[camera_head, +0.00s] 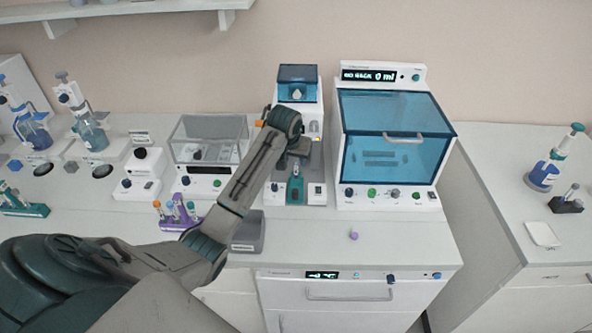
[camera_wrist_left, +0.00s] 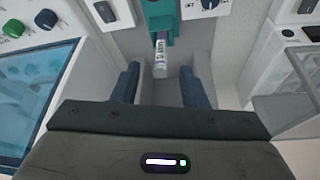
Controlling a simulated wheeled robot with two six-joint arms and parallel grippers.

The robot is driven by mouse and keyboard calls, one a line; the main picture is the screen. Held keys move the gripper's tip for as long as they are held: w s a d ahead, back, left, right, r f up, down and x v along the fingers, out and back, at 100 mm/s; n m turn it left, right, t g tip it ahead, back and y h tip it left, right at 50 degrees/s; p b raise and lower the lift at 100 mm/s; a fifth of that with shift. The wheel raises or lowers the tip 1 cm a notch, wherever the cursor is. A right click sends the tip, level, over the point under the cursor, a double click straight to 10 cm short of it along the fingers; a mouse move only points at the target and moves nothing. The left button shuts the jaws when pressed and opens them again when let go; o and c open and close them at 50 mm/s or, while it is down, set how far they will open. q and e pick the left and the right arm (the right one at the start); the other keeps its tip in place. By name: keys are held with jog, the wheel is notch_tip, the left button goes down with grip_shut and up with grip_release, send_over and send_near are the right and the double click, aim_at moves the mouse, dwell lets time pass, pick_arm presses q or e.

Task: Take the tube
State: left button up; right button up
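A small clear tube with a printed label (camera_wrist_left: 161,50) sticks out of a teal holder (camera_wrist_left: 159,17) in the left wrist view. The teal holder also shows in the head view (camera_head: 296,190), at the front of a white device with a blue lid (camera_head: 298,88). My left gripper (camera_wrist_left: 160,72) is open, its two blue-grey fingers apart with nothing gripped between them. The tube lies just beyond the fingertips, roughly centred between them. In the head view my left arm reaches over the bench and hides part of the device. My right gripper is not in view.
A large machine with a blue glass door (camera_head: 395,130) stands right of the device. A clear-lidded box (camera_head: 208,140) stands left. A purple rack (camera_head: 178,222) with several tubes is beside my arm. A small purple cap (camera_head: 354,236) lies on the clear front bench.

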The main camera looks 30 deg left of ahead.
aim_at(295, 162)
pick_arm(q)
jog(key=p+x, duration=0.2)
jog(key=x, duration=0.1)
jog(key=p+x, duration=0.1)
jog(key=x, duration=0.1)
jog(key=shift+w+a+r, duration=0.1)
jog(key=shift+w+a, duration=0.05)
jog(key=shift+w, duration=0.1)
jog(key=shift+w+a+f, duration=0.1)
jog(key=shift+w+f, duration=0.05)
jog(key=shift+f, duration=0.25)
jog(key=c, duration=0.7)
grip_shut()
